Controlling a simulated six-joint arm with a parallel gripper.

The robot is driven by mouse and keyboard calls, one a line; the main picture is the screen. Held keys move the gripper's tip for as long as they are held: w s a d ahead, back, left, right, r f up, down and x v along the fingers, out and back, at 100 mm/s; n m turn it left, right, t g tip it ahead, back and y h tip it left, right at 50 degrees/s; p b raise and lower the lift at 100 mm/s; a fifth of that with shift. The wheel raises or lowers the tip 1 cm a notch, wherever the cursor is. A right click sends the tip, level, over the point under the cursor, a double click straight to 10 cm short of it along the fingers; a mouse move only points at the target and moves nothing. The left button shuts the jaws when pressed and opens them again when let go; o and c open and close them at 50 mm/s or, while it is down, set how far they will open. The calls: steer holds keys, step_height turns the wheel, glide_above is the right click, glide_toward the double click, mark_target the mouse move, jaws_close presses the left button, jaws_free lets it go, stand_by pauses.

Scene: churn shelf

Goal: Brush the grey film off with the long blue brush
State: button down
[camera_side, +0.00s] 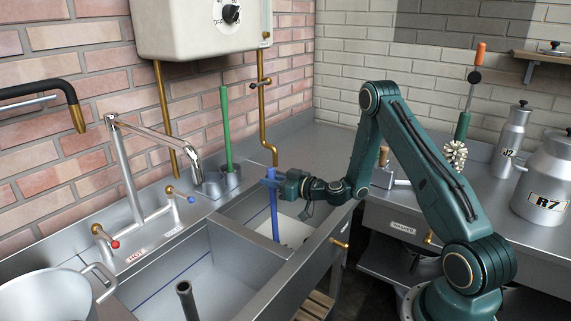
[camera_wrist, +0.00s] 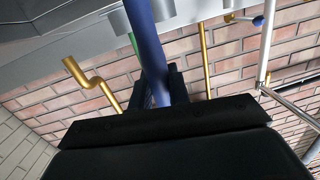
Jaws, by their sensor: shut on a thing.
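The long blue brush (camera_side: 274,217) stands nearly upright, its handle reaching down into the right-hand sink basin (camera_side: 236,212). Its lower end and bristles are hidden or too small to make out. My gripper (camera_side: 271,182) is shut on the upper part of the handle, above the basin. In the wrist view the blue handle (camera_wrist: 147,45) runs between the dark fingers of my gripper (camera_wrist: 162,88). A pale surface (camera_side: 296,232) shows inside the basin near the brush. I cannot make out the grey film.
A green-handled brush (camera_side: 226,130) stands in a metal holder behind the basin. The chrome tap (camera_side: 165,138) and brass pipe (camera_side: 262,110) are close by. The larger left basin (camera_side: 190,285) has an upright pipe. Churns (camera_side: 545,180) stand on the right counter.

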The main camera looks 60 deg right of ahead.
steer(key=shift+s+d+f, duration=0.1)
steer(key=shift+s+d, duration=0.8)
steer(key=shift+d, duration=0.4)
steer(key=shift+d+f, duration=0.15)
steer(key=shift+d, duration=2.15)
steer(key=d, duration=0.4)
steer(key=shift+d, duration=0.35)
